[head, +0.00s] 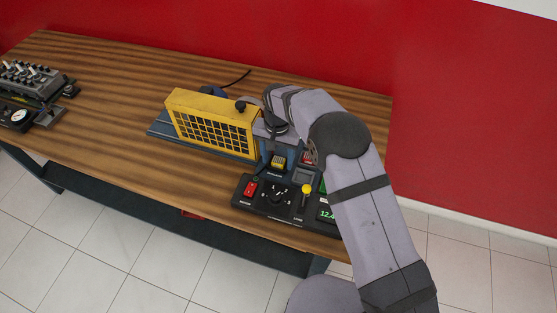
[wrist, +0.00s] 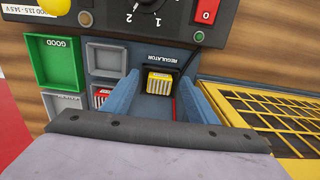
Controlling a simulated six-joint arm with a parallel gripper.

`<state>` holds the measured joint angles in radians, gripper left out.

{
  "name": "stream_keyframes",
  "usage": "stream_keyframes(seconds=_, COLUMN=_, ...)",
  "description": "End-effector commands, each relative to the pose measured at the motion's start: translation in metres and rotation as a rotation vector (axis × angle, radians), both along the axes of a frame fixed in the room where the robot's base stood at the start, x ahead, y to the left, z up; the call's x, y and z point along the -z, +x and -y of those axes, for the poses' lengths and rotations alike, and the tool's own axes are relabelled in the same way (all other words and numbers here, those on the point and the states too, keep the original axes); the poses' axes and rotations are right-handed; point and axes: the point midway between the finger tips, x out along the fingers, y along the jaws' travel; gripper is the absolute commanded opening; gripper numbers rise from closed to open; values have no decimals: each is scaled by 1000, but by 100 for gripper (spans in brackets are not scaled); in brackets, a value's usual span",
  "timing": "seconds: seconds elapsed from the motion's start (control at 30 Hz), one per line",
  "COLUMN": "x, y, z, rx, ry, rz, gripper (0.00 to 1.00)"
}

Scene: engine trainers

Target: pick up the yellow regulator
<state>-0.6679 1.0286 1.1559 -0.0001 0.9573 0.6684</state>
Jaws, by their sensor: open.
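The yellow regulator (wrist: 159,83) is a small finned block sitting in a dark spot below the label "REGULATOR" in the wrist view. It also shows in the head view (head: 278,162), just below my gripper. My gripper (wrist: 160,79) is open, with one blue-grey finger to each side of the regulator and visible gaps between. In the head view my gripper (head: 278,150) points down over the trainer. I cannot tell how far the fingertips are above the panel.
A yellow-framed radiator (head: 212,122) stands close beside my gripper. The black control panel (head: 262,205) has a red switch, a dial and a yellow knob. A red finned block (wrist: 101,96) and a green "GOOD" tray (wrist: 57,62) lie on the other side.

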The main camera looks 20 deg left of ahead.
Motion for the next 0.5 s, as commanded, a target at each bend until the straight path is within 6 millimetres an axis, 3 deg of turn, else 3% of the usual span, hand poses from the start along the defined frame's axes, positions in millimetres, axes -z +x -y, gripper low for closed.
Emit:
stream_keyframes(seconds=0.1, x=0, y=0, z=0, rx=0, ry=0, rz=0, gripper=51)
stream_keyframes(seconds=0.3, x=0, y=0, z=0, rx=0, ry=0, rz=0, gripper=8)
stream_keyframes(seconds=0.5, x=-1, y=0, z=0, rx=0, ry=1, rz=1, gripper=4)
